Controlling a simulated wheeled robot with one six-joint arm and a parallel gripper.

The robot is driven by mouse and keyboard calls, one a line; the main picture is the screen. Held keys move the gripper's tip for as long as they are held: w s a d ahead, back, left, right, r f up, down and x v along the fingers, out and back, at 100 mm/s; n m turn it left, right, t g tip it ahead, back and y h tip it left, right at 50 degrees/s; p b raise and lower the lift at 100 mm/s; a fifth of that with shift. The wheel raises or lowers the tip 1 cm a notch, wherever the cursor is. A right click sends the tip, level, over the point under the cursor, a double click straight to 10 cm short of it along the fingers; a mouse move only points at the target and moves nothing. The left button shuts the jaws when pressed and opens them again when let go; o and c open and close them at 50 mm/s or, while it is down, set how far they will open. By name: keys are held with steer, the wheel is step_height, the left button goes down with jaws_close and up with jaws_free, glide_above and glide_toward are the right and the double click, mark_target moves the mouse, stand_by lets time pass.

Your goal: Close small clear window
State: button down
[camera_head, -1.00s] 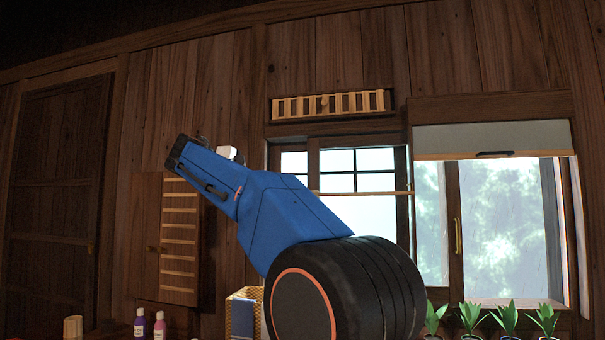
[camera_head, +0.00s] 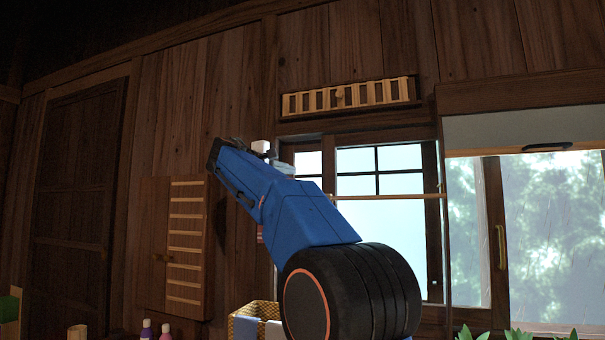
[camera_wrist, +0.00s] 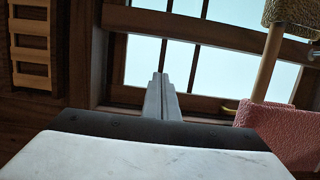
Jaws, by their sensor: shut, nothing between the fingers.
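A small window (camera_head: 330,155) with clear panes and dark wooden bars is in the wall behind my arm in the head view. A framed sash covers its right part, and a narrow strip of pane shows at the left. My arm hides its lower left, and I cannot tell how far it is open. It also shows in the wrist view (camera_wrist: 144,60), with a yellow handle (camera_wrist: 229,106) low at the right. My gripper (camera_wrist: 160,78) is shut and empty, pointing toward the window's lower frame. I cannot tell whether it touches.
A larger window (camera_head: 550,230) with a raised blind is at the right. A slatted wall cabinet (camera_head: 186,247) is at the left, and a slatted vent (camera_head: 348,96) above. A pink towel (camera_wrist: 285,130) and a rod (camera_wrist: 266,68) are close at the right in the wrist view.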

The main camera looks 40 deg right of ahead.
steer(key=shift+s+d, duration=0.25)
steer(key=shift+d, duration=1.55)
steer(key=shift+s+d, duration=0.25)
steer(key=shift+d, duration=1.5)
steer(key=shift+s+d, duration=0.25)
steer(key=shift+d, duration=1.55)
